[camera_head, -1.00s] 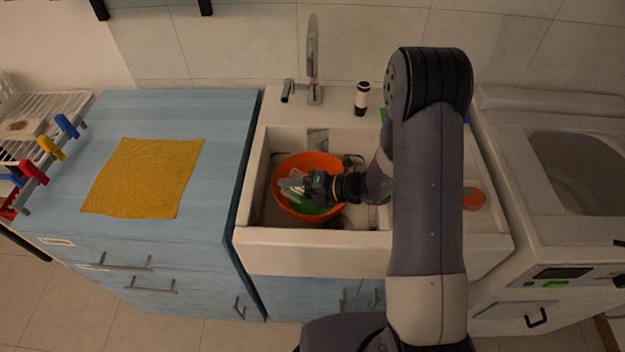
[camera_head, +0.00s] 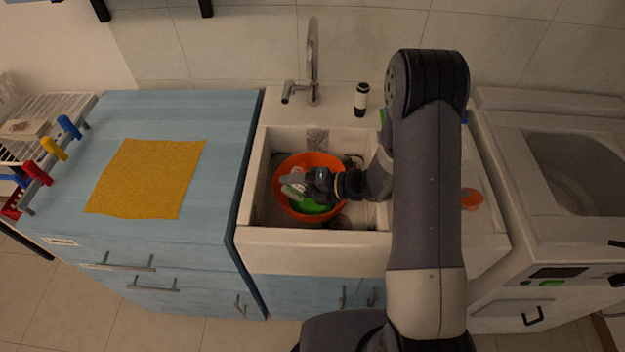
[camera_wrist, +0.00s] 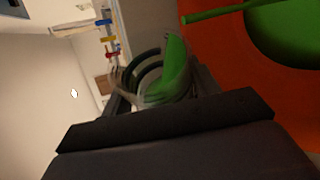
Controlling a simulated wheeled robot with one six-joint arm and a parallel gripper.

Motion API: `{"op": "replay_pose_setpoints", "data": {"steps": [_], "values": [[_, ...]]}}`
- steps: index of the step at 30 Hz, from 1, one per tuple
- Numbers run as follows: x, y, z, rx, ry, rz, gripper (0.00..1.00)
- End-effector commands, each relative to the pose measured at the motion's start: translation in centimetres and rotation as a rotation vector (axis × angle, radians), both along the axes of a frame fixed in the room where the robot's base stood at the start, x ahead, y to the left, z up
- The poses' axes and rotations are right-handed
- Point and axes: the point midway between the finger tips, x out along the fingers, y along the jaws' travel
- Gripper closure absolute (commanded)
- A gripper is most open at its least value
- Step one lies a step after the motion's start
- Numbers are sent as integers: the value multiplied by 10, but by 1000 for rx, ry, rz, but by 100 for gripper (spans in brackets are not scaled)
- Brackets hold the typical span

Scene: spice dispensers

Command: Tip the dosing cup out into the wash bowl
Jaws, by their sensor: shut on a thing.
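The orange wash bowl (camera_head: 308,216) sits in the sink basin; it fills the right of the wrist view (camera_wrist: 225,60). My gripper (camera_head: 292,184) reaches over it from the right. In the wrist view my gripper (camera_wrist: 158,92) is rolled on its side and shut on the dosing cup (camera_wrist: 150,73). The cup is pale and see-through with dark rings, and green shows in or through it. In the head view only a small whitish part of the cup shows by the fingers. I cannot tell which way its mouth faces or whether anything is inside.
A green round thing (camera_head: 306,205) with a handle lies in the bowl. The tap (camera_head: 313,62) and a black-and-white bottle (camera_head: 361,99) stand behind the basin. A yellow cloth (camera_head: 147,178) lies on the blue counter at left. An orange item (camera_head: 472,198) is right of my arm.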

Motion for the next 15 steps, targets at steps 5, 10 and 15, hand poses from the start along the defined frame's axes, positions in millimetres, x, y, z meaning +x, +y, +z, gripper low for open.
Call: {"op": "replay_pose_setpoints", "data": {"steps": [5,10,15], "values": [[2,-1,4,11,15,0,69],[4,-2,7,21,31,-1,69],[6,-4,9,30,46,-1,69]]}}
